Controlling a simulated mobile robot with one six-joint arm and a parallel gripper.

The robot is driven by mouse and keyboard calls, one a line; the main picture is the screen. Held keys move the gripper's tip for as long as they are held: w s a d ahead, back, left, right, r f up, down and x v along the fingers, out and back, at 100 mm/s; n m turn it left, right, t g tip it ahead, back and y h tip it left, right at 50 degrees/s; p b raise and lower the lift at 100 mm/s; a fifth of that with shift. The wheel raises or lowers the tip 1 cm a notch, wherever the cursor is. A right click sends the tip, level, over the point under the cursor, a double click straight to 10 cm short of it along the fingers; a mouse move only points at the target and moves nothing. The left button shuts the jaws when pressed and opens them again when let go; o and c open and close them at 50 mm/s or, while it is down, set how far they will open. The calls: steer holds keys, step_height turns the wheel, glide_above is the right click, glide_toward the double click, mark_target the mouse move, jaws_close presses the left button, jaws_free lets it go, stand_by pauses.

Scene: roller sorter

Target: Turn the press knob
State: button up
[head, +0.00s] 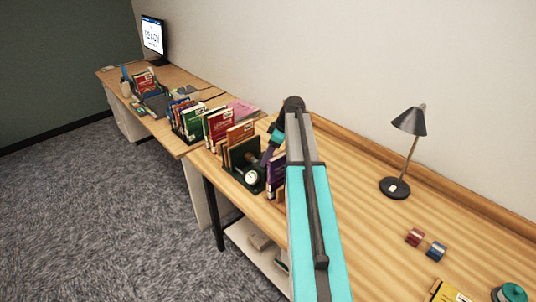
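A dark press-like holder (233,175) stands near the front edge of the wooden desk, with books upright in it. A round, pale-faced knob (251,177) sits at its front; it appears to be the press knob. My arm reaches in from the bottom and bends down toward the holder. My gripper (264,160) is at its end, small and dark, close to and just above the knob. I cannot tell if it touches the knob or whether its fingers are open or shut.
Rows of books (218,125) stand left of the holder. A black lamp (410,122) stands at the back right. Small red (414,237) and blue (436,250) blocks, a yellow book (450,292) and a teal-topped object (513,292) lie at right. A monitor (153,37) is far left.

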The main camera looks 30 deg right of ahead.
steer(key=c, duration=1.1)
steer(key=shift+o, duration=0.2)
steer(key=shift+m+b, duration=0.45)
steer(key=shift+m, duration=0.05)
steer(key=shift+s+a+f+m+h+b, duration=0.1)
steer(key=shift+m+h+b, duration=0.3)
steer(key=shift+m+b, duration=0.1)
steer(key=m+h+b, duration=0.1)
steer(key=m, duration=0.2)
steer(key=shift+a+t+b, duration=0.15)
steer(key=shift+t+b, duration=0.2)
steer(key=shift+t, duration=0.05)
steer(key=m+h+b, duration=0.1)
steer(key=m+h, duration=0.1)
steer(key=m, duration=0.3)
steer(key=shift+a+m+b, duration=0.1)
steer(key=shift+m+b, duration=0.2)
steer(key=shift+m, duration=0.1)
steer(key=o, duration=1.1)
steer(key=shift+c, duration=0.2)
